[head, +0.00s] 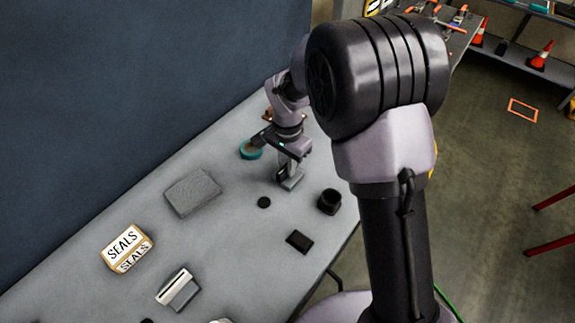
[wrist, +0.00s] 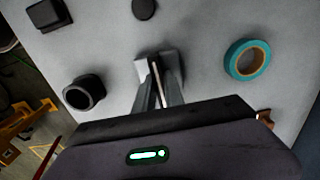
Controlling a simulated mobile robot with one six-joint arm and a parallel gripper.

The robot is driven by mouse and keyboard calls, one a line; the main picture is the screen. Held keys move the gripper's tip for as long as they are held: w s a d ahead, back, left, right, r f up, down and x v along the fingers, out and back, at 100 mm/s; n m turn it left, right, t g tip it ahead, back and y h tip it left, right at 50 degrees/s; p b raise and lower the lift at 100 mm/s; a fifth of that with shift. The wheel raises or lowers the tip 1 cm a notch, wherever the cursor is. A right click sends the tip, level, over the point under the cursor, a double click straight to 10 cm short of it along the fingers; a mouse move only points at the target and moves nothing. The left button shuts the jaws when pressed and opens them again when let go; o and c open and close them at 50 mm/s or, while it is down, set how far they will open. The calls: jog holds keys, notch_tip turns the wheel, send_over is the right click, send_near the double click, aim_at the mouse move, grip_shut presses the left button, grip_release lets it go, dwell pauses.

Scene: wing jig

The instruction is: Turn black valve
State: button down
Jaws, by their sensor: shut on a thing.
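My gripper (head: 290,177) points down at the table, and its fingertips are low over the surface. In the wrist view my gripper (wrist: 159,72) is shut on a slim dark part that appears to be the black valve (wrist: 154,69). The fingers hide most of it, so its shape and its angle cannot be told. A small grey block or plate shows around the fingertips. In the head view the valve is hidden by my gripper.
A teal tape roll (head: 250,150) lies left of my gripper, and a black cup (head: 329,202) stands to its right. A black disc (head: 264,202), black square (head: 299,241), grey pad (head: 192,192) and SEALS box (head: 126,247) lie on the grey table (head: 225,240). A dark wall is behind.

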dwell(0.3)
jog(key=c, duration=1.4)
grip_release()
jog(key=shift+c, duration=0.2)
notch_tip(320, 180, up, 18)
jog(key=p, duration=0.5)
jog(key=shift+f, duration=0.25)
